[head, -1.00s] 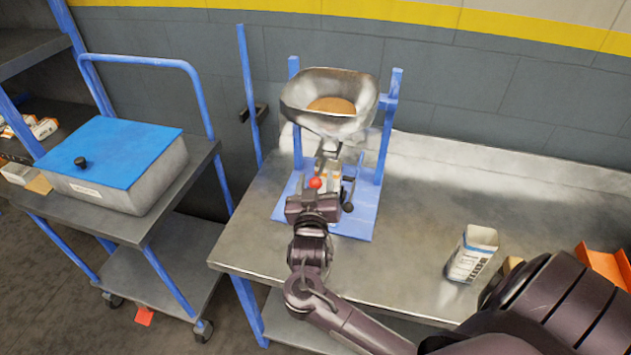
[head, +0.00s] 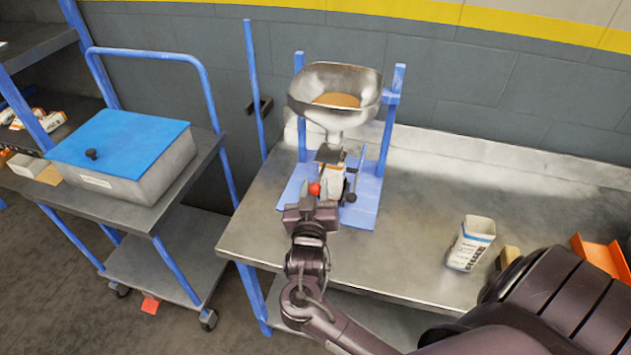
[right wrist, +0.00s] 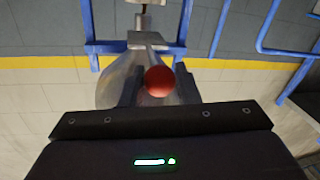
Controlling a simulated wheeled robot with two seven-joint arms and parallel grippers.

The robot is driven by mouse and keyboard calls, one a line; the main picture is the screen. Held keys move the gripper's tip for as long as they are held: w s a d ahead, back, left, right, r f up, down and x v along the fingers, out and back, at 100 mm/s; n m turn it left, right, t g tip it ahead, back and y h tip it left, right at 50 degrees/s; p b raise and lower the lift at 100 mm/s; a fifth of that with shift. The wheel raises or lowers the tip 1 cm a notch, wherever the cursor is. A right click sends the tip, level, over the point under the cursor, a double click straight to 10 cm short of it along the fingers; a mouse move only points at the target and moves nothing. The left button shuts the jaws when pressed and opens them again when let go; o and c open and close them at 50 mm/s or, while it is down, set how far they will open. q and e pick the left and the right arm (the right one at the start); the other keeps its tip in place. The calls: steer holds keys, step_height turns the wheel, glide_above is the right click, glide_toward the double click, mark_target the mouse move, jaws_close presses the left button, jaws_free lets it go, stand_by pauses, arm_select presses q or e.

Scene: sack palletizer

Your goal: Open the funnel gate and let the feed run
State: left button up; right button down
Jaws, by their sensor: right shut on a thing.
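A metal funnel (head: 336,105) with tan feed (head: 337,100) in it hangs in a blue stand (head: 360,212) on the bench. Below its spout are a dark flat piece (head: 330,153) and a white and orange carton (head: 333,172). The red knob (head: 315,189) of the gate is in front of the carton. My right gripper (head: 313,200) is shut on the knob. In the right wrist view the red knob (right wrist: 158,81) sits between the two dark fingers. No falling feed can be made out, and the spout's outlet is partly hidden. My left gripper is not in view.
Another white carton (head: 470,243) stands on the steel bench (head: 420,190) at the right, near an orange tray (head: 600,255). A cart (head: 150,205) with a blue-lidded bin (head: 125,155) stands at the left.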

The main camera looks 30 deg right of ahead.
steer(key=shift+f, duration=0.1)
steer(key=c, duration=1.5)
jaws_free()
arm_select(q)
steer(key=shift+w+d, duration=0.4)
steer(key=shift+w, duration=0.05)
arm_select(e)
steer(key=o, duration=0.4)
steer(key=shift+a, duration=0.1)
steer(key=shift+s, duration=0.1)
steer(key=shift+s+a+f, duration=0.1)
steer(key=shift+s+a, duration=0.15)
arm_select(q)
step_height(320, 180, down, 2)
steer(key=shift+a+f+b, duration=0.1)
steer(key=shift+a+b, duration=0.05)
steer(key=shift+b, duration=1)
arm_select(e)
steer(key=v, duration=0.7)
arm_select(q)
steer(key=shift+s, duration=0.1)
